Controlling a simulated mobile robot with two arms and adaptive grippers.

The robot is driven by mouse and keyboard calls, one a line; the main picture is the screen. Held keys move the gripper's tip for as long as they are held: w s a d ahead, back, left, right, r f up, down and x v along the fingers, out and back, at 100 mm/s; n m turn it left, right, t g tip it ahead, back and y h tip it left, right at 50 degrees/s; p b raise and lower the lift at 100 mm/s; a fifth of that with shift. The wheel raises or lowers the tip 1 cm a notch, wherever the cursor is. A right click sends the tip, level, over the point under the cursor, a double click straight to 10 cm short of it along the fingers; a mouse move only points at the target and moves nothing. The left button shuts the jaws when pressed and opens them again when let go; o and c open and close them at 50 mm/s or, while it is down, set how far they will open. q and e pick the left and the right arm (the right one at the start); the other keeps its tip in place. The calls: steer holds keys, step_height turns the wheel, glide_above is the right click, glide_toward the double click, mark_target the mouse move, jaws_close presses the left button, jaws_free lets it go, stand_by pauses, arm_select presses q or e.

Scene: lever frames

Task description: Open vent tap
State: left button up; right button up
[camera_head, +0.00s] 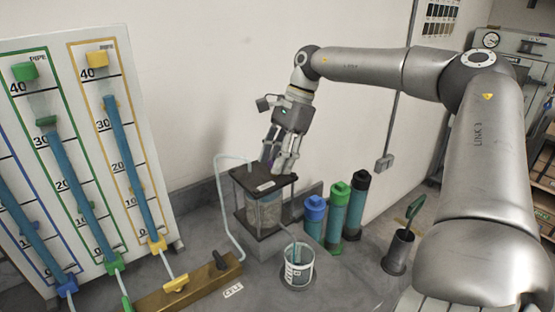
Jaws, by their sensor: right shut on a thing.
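My right gripper (279,160) reaches down from above onto the black top plate (262,187) of a small framed cell. It is shut on a small purple part (269,162), which looks like the vent tap; the fingers hide most of it, so its turn cannot be told. A pale label lies on the plate in front of the fingers. Below the plate stands a clear cylindrical vessel (265,211) between thin posts. My left gripper is out of view.
A board (150,165) with blue-filled tubes and coloured taps stands left. A black pot (397,253) stands right.

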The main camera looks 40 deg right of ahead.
steer(key=shift+n, duration=0.6)
steer(key=o, duration=1)
steer(key=v, duration=1.2)
steer(key=shift+w, duration=0.25)
